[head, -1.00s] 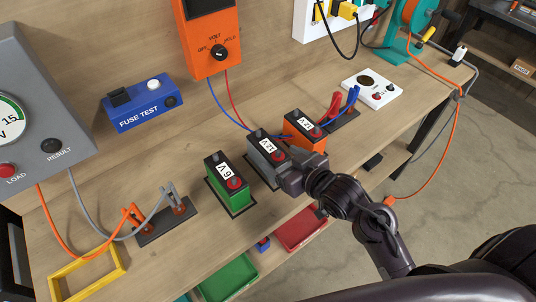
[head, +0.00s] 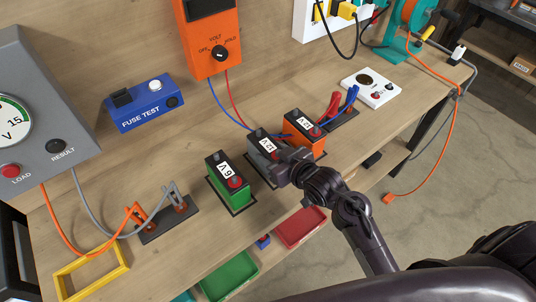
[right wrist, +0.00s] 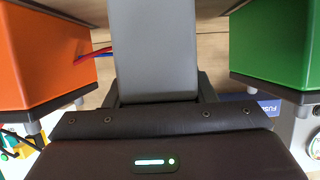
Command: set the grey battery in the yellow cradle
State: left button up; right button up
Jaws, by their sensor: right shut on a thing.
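The grey battery (head: 257,146) stands in the row on the bench, between a green battery and an orange one. My right gripper (head: 284,160) is shut on the grey battery from its front side. In the right wrist view the grey battery (right wrist: 155,45) rises from between the fingers of my right gripper (right wrist: 157,95). The yellow cradle (head: 88,272) is an open frame at the bench's front left, and it looks empty. My left gripper is not in view.
The green battery (head: 226,180) and orange battery (head: 303,130) stand close on either side. A blue fuse tester (head: 145,103) and grey load meter (head: 45,120) stand further back. Bins (head: 228,277) hang below the front edge.

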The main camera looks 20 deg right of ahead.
grip_shut()
jog(key=shift+w+r, duration=0.15)
jog(key=shift+r, duration=0.1)
